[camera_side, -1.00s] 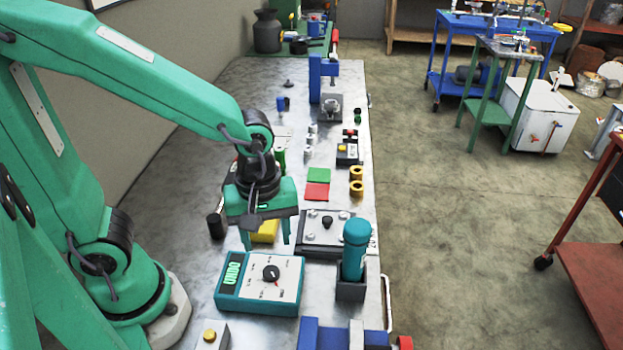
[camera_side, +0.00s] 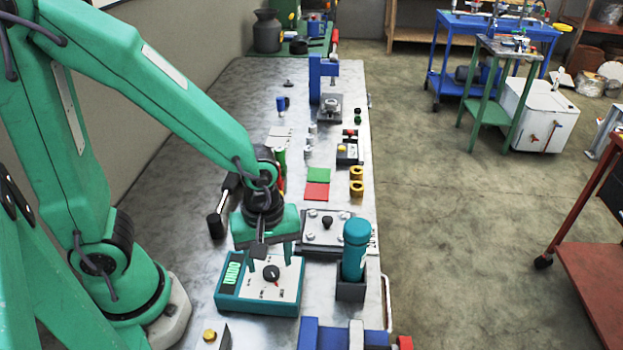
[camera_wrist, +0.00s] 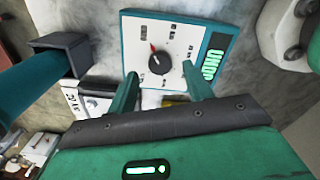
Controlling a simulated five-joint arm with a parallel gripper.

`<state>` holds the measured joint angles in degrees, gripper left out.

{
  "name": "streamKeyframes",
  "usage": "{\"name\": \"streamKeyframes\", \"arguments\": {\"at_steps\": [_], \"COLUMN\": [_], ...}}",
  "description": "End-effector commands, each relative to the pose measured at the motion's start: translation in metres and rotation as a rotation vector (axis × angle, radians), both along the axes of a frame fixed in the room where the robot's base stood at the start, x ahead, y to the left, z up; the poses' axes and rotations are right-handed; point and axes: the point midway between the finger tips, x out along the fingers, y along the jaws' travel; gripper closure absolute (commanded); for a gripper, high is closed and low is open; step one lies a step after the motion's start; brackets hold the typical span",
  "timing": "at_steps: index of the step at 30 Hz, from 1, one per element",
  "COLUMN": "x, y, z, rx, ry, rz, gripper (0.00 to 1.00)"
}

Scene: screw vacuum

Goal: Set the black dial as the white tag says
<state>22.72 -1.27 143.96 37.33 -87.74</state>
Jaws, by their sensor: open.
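The black dial (camera_side: 271,273) sits on the white face of a teal meter box (camera_side: 229,303). In the wrist view the dial (camera_wrist: 159,64) has a red pointer aimed up and slightly left, with small dark marks around it, too small to read. My gripper (camera_side: 269,262) is open and empty, pointing down over the box. In the wrist view its fingers (camera_wrist: 160,75) lie to either side of the dial's near edge; I cannot tell their height above it.
A teal cylinder (camera_side: 355,245) stands in a dark holder (camera_side: 350,291) right of the box. A metal plate with bolts (camera_side: 318,229) lies behind.

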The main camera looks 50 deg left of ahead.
Motion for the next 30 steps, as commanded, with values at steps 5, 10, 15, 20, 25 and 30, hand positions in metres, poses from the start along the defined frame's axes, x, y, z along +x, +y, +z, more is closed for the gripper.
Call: {"name": "streamKeyframes", "arguments": {"at_steps": [5,10,15,20,25,30], "x": [0.0,0.0,0.0,0.0,0.0,0.0], "y": [0.0,0.0,0.0,0.0,0.0,0.0], "z": [-0.016,-0.024,-0.027,-0.027,-0.027,-0.027], "rx": [0.001,0.0,0.0,0.0,0.0,0.0], "ry": [0.002,0.001,0.001,0.0,0.0,0.0], "rz": [0.0,0.0,0.0,0.0,0.0,0.0], "gripper": [0.49,0.49,0.49,0.49,0.71,0.94]}}
